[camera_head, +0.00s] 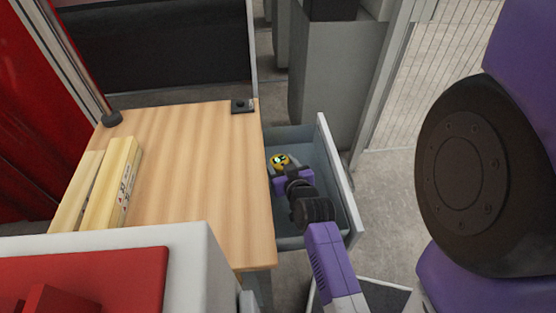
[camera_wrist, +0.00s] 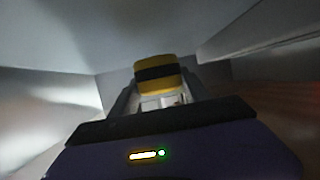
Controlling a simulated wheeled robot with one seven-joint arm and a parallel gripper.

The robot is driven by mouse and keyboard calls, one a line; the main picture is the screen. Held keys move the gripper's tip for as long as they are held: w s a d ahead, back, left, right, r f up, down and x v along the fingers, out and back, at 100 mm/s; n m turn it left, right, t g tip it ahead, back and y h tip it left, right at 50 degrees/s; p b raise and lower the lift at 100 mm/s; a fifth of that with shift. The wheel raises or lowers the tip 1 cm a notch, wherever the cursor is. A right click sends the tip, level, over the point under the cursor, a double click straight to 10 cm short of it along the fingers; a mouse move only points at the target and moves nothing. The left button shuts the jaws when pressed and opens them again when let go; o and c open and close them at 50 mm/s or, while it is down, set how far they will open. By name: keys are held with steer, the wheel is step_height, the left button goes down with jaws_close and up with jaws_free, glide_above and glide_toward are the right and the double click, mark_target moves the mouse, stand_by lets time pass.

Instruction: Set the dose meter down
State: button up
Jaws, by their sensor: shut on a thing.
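The dose meter (camera_head: 280,160) is a small yellow and black thing, seen in the head view inside the grey open drawer (camera_head: 337,160) beside the wooden table. In the wrist view the dose meter (camera_wrist: 155,74) shows yellow with a black band, between the fingers. My gripper (camera_head: 283,170) is shut on it and reaches down into the drawer, near its far end. My gripper also shows in the wrist view (camera_wrist: 158,98). Whether the dose meter touches the drawer floor cannot be told.
The wooden table (camera_head: 190,160) stands left of the drawer, with long pale yellow boxes (camera_head: 112,185) at its left. A small black device (camera_head: 241,105) sits at its far right corner. A grey cabinet (camera_head: 325,85) stands behind the drawer. Drawer walls surround my gripper closely.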

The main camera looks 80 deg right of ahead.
mark_target(279, 157)
steer(key=d, duration=0.1)
steer(key=w+d, duration=0.1)
steer(key=shift+w+d+r, duration=0.15)
steer(key=shift+w+d, duration=0.1)
steer(key=shift+d, duration=0.05)
steer(key=shift+s+a+f, duration=0.1)
steer(key=shift+a+f, duration=0.1)
steer(key=shift+f, duration=0.4)
steer(key=shift+f, duration=0.1)
steer(key=shift+f, duration=0.15)
steer(key=o, duration=1.6)
